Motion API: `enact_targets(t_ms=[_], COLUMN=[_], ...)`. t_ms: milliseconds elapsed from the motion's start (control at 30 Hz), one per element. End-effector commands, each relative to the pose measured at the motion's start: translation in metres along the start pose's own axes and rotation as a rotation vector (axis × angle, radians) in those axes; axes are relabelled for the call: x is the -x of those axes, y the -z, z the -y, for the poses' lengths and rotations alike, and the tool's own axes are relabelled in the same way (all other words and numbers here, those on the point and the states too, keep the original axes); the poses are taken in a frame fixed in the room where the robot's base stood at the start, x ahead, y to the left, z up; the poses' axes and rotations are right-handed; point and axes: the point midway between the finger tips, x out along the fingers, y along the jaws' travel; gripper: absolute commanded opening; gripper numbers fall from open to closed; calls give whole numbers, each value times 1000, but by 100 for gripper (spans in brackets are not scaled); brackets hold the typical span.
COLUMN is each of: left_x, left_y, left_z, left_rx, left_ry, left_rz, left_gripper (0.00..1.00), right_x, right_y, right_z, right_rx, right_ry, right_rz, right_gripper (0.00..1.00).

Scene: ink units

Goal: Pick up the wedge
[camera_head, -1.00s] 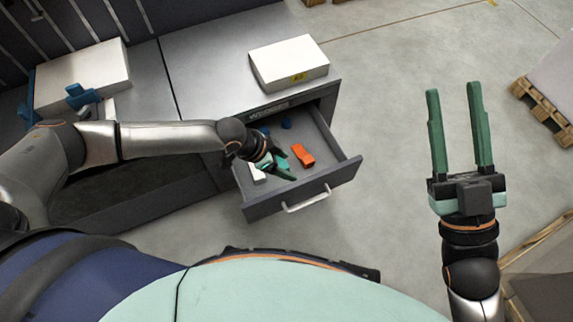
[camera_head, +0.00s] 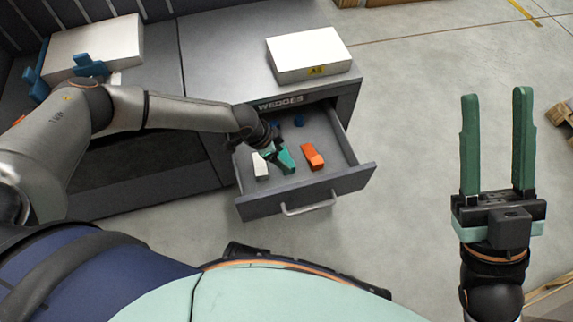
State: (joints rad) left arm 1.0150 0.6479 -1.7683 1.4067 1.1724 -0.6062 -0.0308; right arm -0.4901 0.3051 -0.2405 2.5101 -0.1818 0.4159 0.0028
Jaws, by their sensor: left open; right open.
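The open drawer (camera_head: 347,184) under the label "WEDGES" holds several small pieces. An orange wedge-like piece (camera_head: 312,157) lies on the drawer floor near the middle. A white piece (camera_head: 260,167) lies at the drawer's left side, and small blue pieces (camera_head: 299,121) are at the back. My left gripper (camera_head: 284,163) reaches down into the drawer, between the white and orange pieces. It is open; whether its fingers touch anything cannot be told. My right gripper (camera_head: 497,140) is open and empty, fingers pointing up, over the floor at the right.
A white box (camera_head: 309,55) stands on the grey cabinet top (camera_head: 220,50) above the drawer. Another white box (camera_head: 105,45) with blue parts (camera_head: 90,66) is at the left. Pallets stand at the right edge. The floor (camera_head: 410,130) right of the drawer is clear.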

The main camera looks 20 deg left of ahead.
Motion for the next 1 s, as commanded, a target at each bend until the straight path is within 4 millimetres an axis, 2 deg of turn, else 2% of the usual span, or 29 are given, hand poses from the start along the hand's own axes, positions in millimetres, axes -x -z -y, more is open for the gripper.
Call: enact_targets(t_ms=[367, 700, 1000], left_x=[-48, -52, -52], left_y=[-6, -5, -5], left_z=[1, 2, 2], left_rx=[-1, 0, 1], left_ry=[0, 0, 0], left_rz=[1, 0, 1], left_gripper=[76, 74, 41], right_x=[24, 24, 24], right_y=[-26, -26, -26], right_z=[14, 16, 15], right_rx=[-13, -7, -9], right_ry=[11, 16, 14], right_rz=[17, 19, 19], right_gripper=[45, 45, 45])
